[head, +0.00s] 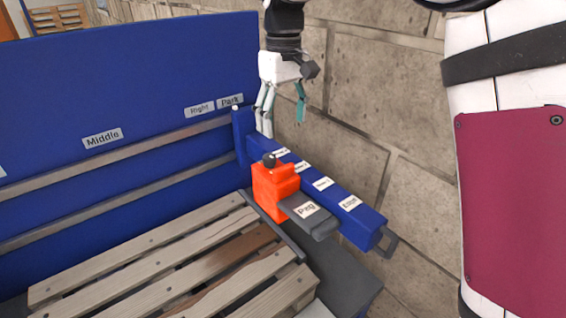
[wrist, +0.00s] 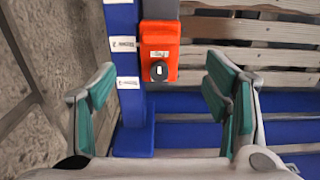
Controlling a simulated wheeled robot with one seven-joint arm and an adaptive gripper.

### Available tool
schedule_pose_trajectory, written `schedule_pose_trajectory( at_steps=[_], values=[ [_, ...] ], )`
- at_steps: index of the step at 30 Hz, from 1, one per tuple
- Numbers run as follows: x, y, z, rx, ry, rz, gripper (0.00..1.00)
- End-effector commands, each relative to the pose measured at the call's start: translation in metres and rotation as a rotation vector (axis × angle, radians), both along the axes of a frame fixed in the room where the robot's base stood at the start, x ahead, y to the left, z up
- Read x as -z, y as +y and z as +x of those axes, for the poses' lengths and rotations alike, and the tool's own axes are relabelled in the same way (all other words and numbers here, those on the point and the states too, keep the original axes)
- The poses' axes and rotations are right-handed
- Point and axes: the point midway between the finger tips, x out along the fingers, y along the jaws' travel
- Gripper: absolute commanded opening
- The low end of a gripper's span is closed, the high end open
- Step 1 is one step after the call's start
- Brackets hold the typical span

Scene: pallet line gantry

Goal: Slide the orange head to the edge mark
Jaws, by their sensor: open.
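The edge mark (head: 349,202) is a white label near the beam's near end, apart from the head. In the wrist view the orange head (wrist: 160,40) and its knob (wrist: 158,71) show ahead, between the fingers' lines. My gripper (head: 283,115) is open and empty, above and beyond the head near the beam's far end. Its fingers (wrist: 162,100) touch nothing visible.
Several other white labels mark the beam. A slatted wooden pallet (head: 170,270) lies to the left. A blue panel (head: 100,90) with labels stands behind it. A stone block wall (head: 380,90) rises close on the right of the beam.

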Motion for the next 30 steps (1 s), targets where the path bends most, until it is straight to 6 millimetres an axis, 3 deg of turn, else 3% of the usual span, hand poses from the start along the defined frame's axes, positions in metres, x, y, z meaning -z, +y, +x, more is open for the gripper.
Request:
schedule_pose_trajectory(
  at_steps=[18,24,30],
  values=[
    [0.108,-0.001,-0.002,0.003,0.002,0.0,0.7],
    [0.126,-0.001,-0.001,0.002,0.0,0.0,0.7],
    [0.131,-0.001,0.0,0.002,-0.002,0.0,0.7]
  ],
)
